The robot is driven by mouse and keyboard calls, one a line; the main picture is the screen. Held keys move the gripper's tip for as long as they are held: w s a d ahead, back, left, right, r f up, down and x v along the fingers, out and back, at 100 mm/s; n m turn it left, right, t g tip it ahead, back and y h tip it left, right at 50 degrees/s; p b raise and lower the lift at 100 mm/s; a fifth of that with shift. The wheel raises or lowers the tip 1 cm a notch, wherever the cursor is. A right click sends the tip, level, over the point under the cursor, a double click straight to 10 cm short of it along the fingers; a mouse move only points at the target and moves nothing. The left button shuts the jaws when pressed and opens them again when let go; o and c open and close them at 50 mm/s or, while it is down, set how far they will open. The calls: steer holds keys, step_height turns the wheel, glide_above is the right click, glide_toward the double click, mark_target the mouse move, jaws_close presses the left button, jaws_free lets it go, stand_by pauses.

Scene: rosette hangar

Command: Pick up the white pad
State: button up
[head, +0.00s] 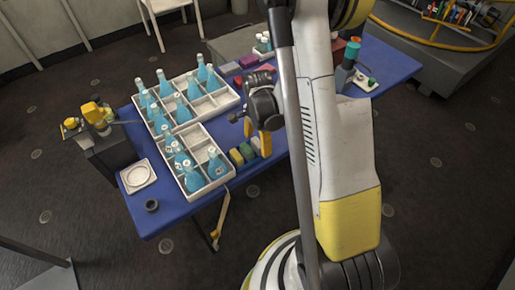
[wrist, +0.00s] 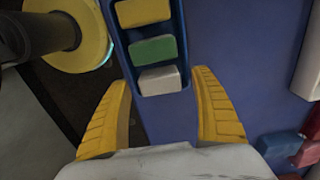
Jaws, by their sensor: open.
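The white pad (wrist: 159,80) lies at the near end of a narrow blue tray (wrist: 183,45), in a row with a green pad (wrist: 153,49) and a yellow pad (wrist: 142,12). In the head view the row sits at the table's front edge, with the white pad (head: 256,144) partly hidden by my gripper (head: 257,138). My gripper (wrist: 161,80) is open and empty. In the wrist view its two yellow fingers show on either side of the white pad, with a gap to each side. How far they are above it is unclear.
White crates (head: 215,187) of blue bottles stand left of my gripper on the blue table (head: 160,218). Red blocks (wrist: 281,143) and a white container (wrist: 308,70) lie to the right in the wrist view. A small white tray (head: 126,185) is at the table's left end.

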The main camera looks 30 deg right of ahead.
mark_target(260, 143)
steer(key=shift+r, duration=0.1)
steer(key=c, duration=0.9)
steer(key=shift+o, duration=0.2)
steer(key=shift+r+p, duration=0.35)
steer(key=shift+r, duration=0.25)
steer(key=r, duration=0.1)
steer(key=r+p, duration=0.1)
steer(key=s+r+p, duration=0.1)
steer(key=r, duration=0.1)
steer(key=shift+d, duration=0.25)
steer(key=s+d+r+p, duration=0.3)
steer(key=s+d+r, duration=0.1)
steer(key=s, duration=0.5)
steer(key=shift+s+d+r+p, duration=0.2)
steer(key=shift+d+r+p, duration=0.15)
steer(key=shift+r, duration=0.55)
